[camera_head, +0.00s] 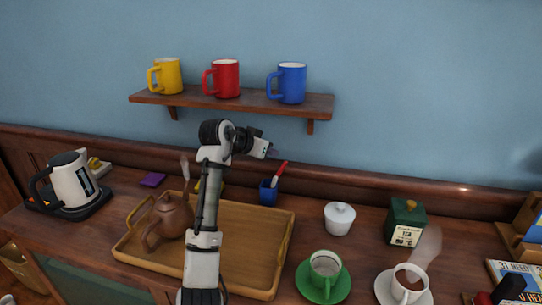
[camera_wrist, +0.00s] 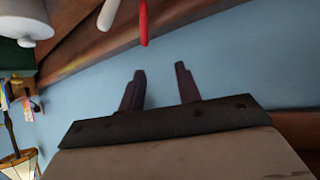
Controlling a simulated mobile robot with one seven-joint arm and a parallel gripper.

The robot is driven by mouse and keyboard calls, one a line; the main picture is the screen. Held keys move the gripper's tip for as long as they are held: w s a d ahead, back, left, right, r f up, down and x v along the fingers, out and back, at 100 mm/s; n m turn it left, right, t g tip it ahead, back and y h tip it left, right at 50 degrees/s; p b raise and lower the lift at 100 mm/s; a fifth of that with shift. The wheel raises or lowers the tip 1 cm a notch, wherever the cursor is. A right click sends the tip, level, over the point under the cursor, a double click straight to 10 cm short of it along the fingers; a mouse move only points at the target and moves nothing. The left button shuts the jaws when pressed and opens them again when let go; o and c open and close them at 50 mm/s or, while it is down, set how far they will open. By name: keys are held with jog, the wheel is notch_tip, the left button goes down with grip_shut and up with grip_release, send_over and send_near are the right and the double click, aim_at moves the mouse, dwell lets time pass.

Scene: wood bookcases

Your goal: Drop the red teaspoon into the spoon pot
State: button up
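The small blue spoon pot (camera_head: 267,192) stands at the back of the counter, behind the tray. The red teaspoon (camera_head: 281,169) stands in it, tilted to the right, with its handle sticking up above the rim; its lower end is hidden. In the wrist view the red handle (camera_wrist: 143,22) shows at the top, beside a white handle. My gripper (camera_head: 271,151) is above the pot, slightly above the red handle's tip and apart from it. In the wrist view its two fingers (camera_wrist: 161,86) are spread with nothing between them.
A wooden tray (camera_head: 262,277) with a brown teapot (camera_head: 172,216) lies in front of the pot. A white lidded bowl (camera_head: 339,219), a green tin (camera_head: 405,222) and cups stand to the right. A shelf (camera_head: 248,104) with mugs (camera_head: 225,79) hangs above my gripper.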

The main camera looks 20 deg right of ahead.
jog(key=b+v, duration=0.1)
jog(key=v, duration=0.7)
jog(key=shift+r, duration=0.1)
